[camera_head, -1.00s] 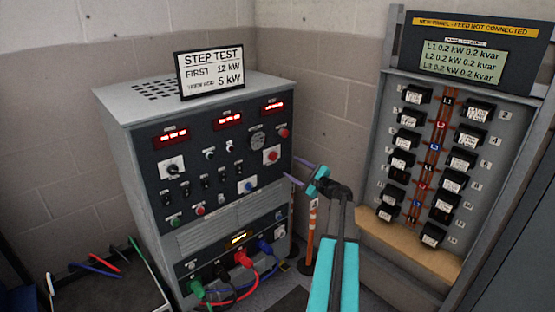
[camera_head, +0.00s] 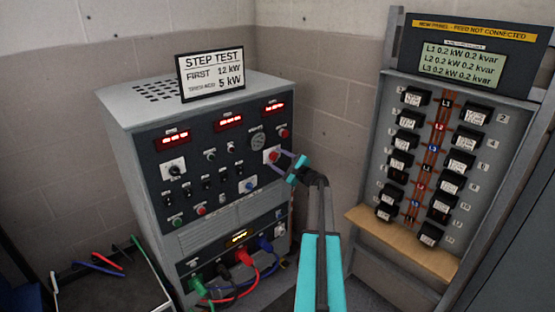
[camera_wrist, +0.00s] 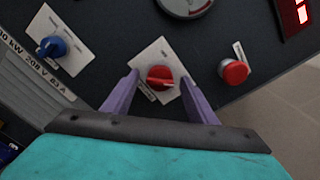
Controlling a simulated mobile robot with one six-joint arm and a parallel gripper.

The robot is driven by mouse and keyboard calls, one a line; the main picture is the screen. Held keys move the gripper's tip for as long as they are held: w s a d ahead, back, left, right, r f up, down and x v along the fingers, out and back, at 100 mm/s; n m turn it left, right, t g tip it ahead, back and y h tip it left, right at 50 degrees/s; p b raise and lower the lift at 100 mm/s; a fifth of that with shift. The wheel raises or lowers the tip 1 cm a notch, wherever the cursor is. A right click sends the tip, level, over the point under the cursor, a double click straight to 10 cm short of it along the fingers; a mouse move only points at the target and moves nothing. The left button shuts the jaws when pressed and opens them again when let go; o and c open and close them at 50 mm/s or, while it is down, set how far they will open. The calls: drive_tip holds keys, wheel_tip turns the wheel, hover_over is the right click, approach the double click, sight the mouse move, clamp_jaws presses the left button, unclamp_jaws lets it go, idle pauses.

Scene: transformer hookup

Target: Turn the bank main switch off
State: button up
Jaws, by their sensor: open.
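The load bank (camera_head: 118,150) is a grey cabinet with a dark control face. A red rotary knob on a white plate (camera_head: 271,157) sits on the right of that face; the red knob (camera_wrist: 160,78) also shows in the wrist view. I cannot read its label, so I cannot tell for sure that it is the main switch. My gripper (camera_head: 285,160) is open in front of this knob. In the wrist view its two purple fingers (camera_wrist: 158,92) stand on either side of the knob, with gaps visible. I cannot tell whether the tips reach the knob's depth.
A red round button (camera_wrist: 234,71) is right of the knob, and a blue knob (camera_wrist: 50,47) is to the left. A gauge (camera_wrist: 186,5) is above. Coloured cables (camera_head: 246,258) plug in low on the cabinet. A breaker panel (camera_head: 480,150) stands at right.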

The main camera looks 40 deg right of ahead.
drive_tip(key=c, duration=1.1)
drive_tip(key=shift+o, duration=0.2)
